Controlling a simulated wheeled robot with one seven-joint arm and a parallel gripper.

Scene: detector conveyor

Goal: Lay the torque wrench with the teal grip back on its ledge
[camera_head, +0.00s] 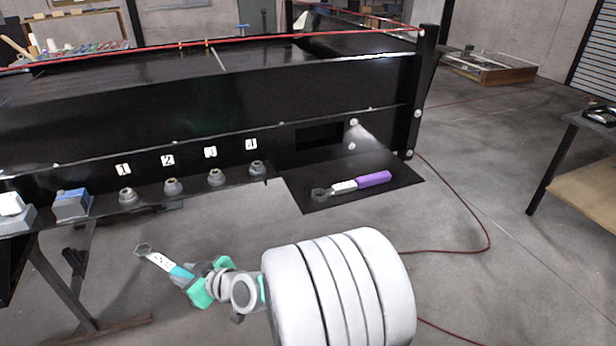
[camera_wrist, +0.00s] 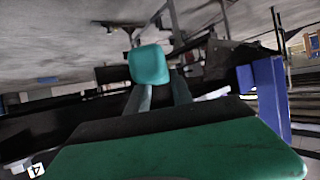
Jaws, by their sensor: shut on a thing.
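In the head view, the torque wrench with the teal grip (camera_head: 180,271) is held in the air in front of the conveyor's lower edge. Its ring head (camera_head: 143,249) points up and left, away from my gripper. My gripper (camera_head: 197,279), with green fingers, is shut on the teal grip and hides part of it. The black ledge (camera_head: 318,202) juts from the conveyor frame, to the right of and beyond my gripper. A wrench with a purple grip (camera_head: 373,179) lies on it. In the wrist view, green gripper parts (camera_wrist: 180,155) fill the foreground; the wrench is hard to make out.
Several bolts stand along the frame under number labels, the rightmost (camera_head: 257,168) under 4, close to the ledge. A grey and blue block (camera_head: 71,205) sits left of them. A red cable (camera_head: 480,220) runs over the floor. A workbench (camera_head: 585,150) stands at right.

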